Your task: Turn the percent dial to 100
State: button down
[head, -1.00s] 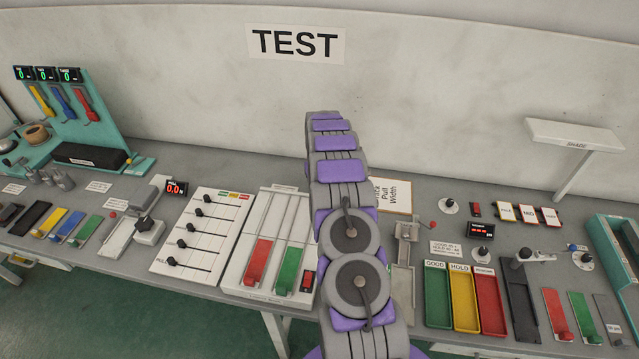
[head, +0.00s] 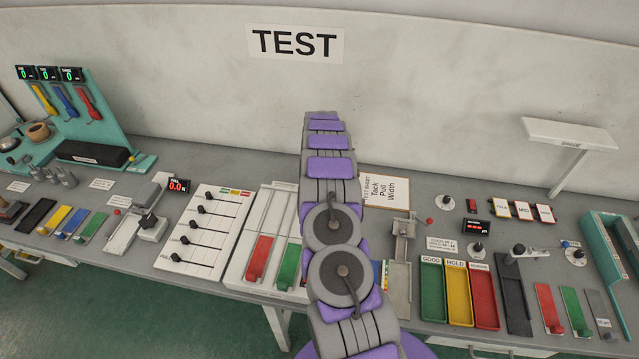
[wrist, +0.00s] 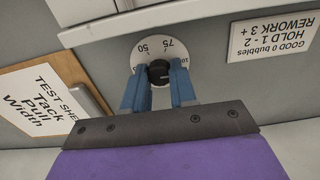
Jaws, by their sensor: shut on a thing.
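The percent dial (wrist: 152,43) is a round white disc in the wrist view, with "50" and "75" readable and part of another number beside the right finger. Its black knob (wrist: 158,71) is at the centre. My gripper (wrist: 159,76) has its two blue fingers on either side of the knob and is shut on it. The fingers cover the left and right parts of the dial. I cannot tell which number the knob points to. In the head view my purple and grey arm hides the gripper and the dial.
The test sheet board (wrist: 55,95) lies left of the dial, and a bubble-count sign (wrist: 277,42) lies to its right. A pale ledge (wrist: 205,15) runs close above the dial. Coloured trays (head: 458,296) and sliders (head: 203,228) flank my arm.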

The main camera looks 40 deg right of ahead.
jog(key=shift+s+f, duration=0.1)
jog(key=c, duration=0.9)
grip_release()
jog(key=shift+r, duration=0.2)
notch_tip(320, 180, up, 17)
jog(key=p, duration=0.1)
